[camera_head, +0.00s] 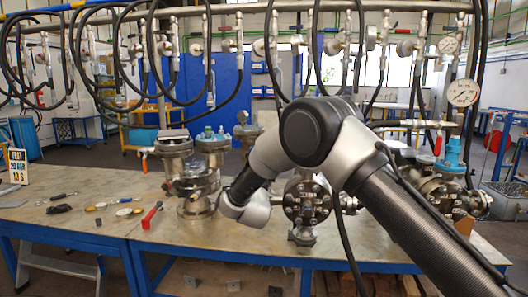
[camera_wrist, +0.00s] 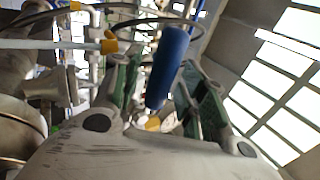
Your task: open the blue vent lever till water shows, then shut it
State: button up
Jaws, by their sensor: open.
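The blue vent lever (camera_wrist: 167,65) shows in the wrist view as a rounded blue handle, standing nearly upright and slightly tilted. My gripper (camera_wrist: 157,72) is open, with one green-and-grey finger on each side of the lever. The lever appears between the fingers, but I cannot tell whether either touches it or how deep it sits. In the head view my arm covers the middle of the bench; my fingers and the blue lever cannot be made out there. No water is seen.
Flanged vessels stand left (camera_head: 195,180), middle (camera_head: 306,200) and right (camera_head: 452,190) on the bench (camera_head: 100,222). A small test sign (camera_head: 17,167) stands far left. Black hoses (camera_head: 210,55) hang overhead.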

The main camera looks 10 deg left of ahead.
jog(key=v, duration=1.2)
